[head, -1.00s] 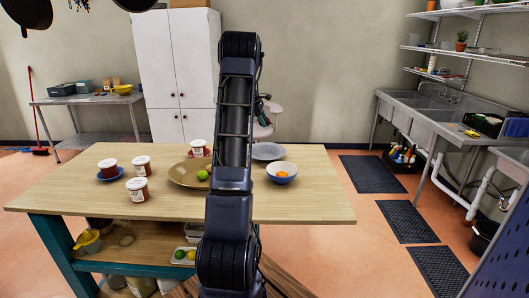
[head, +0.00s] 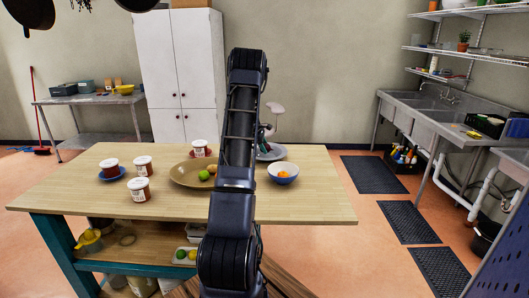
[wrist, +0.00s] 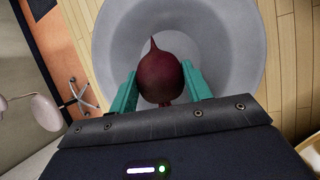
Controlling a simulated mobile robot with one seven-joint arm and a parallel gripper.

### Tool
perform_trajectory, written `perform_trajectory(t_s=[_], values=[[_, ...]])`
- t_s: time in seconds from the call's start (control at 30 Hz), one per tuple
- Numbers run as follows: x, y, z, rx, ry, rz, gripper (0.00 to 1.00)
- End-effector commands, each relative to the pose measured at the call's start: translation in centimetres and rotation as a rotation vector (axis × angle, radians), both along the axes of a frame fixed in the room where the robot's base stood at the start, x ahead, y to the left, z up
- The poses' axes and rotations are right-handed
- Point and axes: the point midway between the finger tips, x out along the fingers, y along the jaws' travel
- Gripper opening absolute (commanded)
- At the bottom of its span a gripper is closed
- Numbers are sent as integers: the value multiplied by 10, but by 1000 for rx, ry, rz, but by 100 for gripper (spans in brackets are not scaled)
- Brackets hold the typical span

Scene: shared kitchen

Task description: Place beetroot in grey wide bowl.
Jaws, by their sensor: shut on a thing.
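The beetroot (wrist: 160,77) is dark red with a pointed root tip, held between the two teal fingers of my gripper (wrist: 158,90). In the wrist view the grey wide bowl (wrist: 247,50) lies beneath it, and the beetroot shows against the inside of the bowl. I cannot tell the exact height between them. In the head view the grey bowl (head: 276,152) is at the table's far side, partly hidden by my arm. My gripper and the beetroot are mostly hidden there.
A blue-and-white bowl (head: 283,173) with an orange fruit stands just in front of the grey bowl. A wide tan bowl (head: 186,178) with fruit is to the left. Several lidded jars (head: 140,190) stand further left. The wooden table's (head: 310,208) front right is clear.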

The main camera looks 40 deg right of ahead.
Motion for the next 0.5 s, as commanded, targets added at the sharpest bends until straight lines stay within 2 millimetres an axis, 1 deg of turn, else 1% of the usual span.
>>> perform_trajectory(t_s=[0.03, 0.1, 0.2, 0.5], values=[[0, 0, -8, 1, 2, 0, 24], [-1, 0, -19, 2, 4, 1, 24], [0, 0, -27, 1, 1, 1, 24], [0, 0, -28, 0, 1, -1, 24]])
